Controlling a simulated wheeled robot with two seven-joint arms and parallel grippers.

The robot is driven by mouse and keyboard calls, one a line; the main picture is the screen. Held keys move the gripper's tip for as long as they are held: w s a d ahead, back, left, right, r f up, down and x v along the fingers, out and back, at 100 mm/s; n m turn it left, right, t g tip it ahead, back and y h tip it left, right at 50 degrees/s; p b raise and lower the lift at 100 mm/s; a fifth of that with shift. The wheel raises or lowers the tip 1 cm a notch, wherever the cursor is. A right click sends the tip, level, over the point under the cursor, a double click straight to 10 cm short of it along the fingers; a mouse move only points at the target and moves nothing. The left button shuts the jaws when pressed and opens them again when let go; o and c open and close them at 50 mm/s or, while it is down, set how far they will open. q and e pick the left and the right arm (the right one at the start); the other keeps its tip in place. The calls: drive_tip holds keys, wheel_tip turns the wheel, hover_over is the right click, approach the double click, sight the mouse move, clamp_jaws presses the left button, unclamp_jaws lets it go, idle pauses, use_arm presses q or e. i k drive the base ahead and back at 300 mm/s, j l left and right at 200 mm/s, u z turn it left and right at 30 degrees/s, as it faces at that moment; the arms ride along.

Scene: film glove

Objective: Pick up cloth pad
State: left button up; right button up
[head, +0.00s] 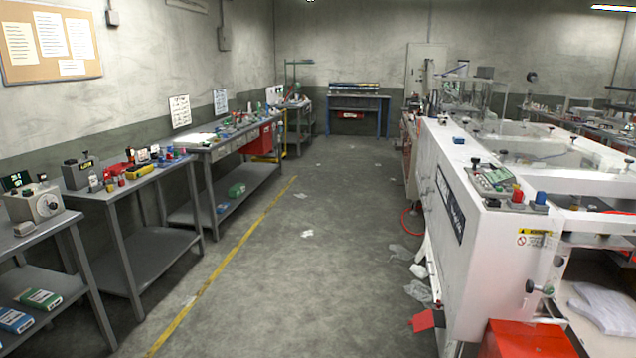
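I cannot make out a cloth pad for certain. A pale, layered, soft-looking stack (605,305) lies on the brown surface inside the white machine (470,240) at the lower right; I cannot tell if it is cloth or film. A small blue block (458,140) sits on the machine's top. Small white scraps (307,233) lie on the floor. Neither of my grippers is in view.
Grey workbenches (150,180) with tools and small boxes line the left wall. The grey floor aisle (320,270) is mostly clear, with a yellow line (225,265). Crumpled clear film (418,290) and a red box (525,340) are by the machine. A blue-legged table (358,99) stands at the back.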

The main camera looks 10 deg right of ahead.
sight(457, 140)
drive_tip(key=i+l, duration=0.15)
drive_tip(key=i, duration=0.55)
drive_tip(key=i+l, duration=0.15)
drive_tip(key=i, duration=0.5)
drive_tip(key=i+l, duration=0.15)
drive_tip(key=i, duration=3.05)
drive_tip(key=i+j+z, duration=0.1)
drive_tip(key=i+z, duration=0.2)
drive_tip(key=i, duration=0.2)
drive_tip(key=i+j+z, duration=0.3)
drive_tip(key=i, duration=0.25)
drive_tip(key=i+j+z, duration=0.25)
drive_tip(key=i, duration=0.2)
